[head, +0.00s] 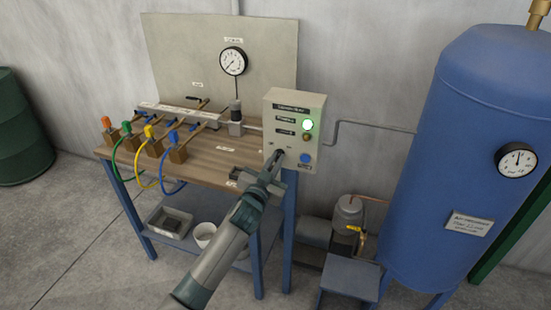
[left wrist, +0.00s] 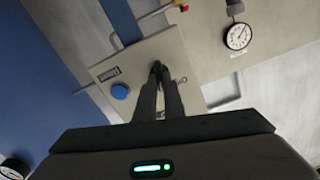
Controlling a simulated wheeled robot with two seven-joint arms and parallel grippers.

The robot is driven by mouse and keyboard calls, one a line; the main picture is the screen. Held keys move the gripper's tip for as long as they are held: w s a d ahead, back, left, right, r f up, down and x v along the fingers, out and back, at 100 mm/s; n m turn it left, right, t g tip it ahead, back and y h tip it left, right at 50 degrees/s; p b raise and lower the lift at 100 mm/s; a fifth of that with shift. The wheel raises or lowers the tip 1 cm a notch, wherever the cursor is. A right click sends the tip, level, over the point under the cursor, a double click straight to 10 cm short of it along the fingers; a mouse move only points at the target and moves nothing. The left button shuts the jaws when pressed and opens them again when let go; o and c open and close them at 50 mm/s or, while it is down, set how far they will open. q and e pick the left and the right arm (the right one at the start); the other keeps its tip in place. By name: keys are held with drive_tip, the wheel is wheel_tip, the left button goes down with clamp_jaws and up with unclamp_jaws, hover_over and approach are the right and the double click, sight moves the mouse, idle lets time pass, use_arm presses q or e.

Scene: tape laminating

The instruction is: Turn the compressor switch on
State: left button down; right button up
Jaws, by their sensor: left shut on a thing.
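The compressor control box (head: 294,110) is beige and stands at the right end of the workbench. A green-white lamp (head: 308,125) is lit on its face, with a dark brass-coloured round part below it. A blue button (head: 304,158) sits at the lower right of the face; it also shows in the left wrist view (left wrist: 120,91). My left gripper (head: 276,160) is at the lower left of the box face. In the left wrist view its fingers (left wrist: 157,75) are closed together on the small dark switch, which they mostly hide. My right gripper is in neither view.
The wooden workbench (head: 215,150) carries coloured valves and hoses at left and a gauge (head: 233,61) on the back panel. A large blue tank (head: 440,140) stands at right, with a small compressor (head: 347,215) beside it. A green drum (head: 20,130) is at far left.

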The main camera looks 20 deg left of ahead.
use_arm(q)
drive_tip(key=m+p, duration=0.1)
drive_tip(key=m, duration=0.4)
drive_tip(key=shift+d+m, duration=0.1)
drive_tip(key=shift+m, duration=0.3)
drive_tip(key=c, duration=1.9)
unclamp_jaws()
drive_tip(key=shift+o, duration=0.2)
drive_tip(key=s+b, duration=0.4)
drive_tip(key=s, duration=1.3)
drive_tip(key=shift+s+a, duration=0.2)
drive_tip(key=shift+a, duration=0.05)
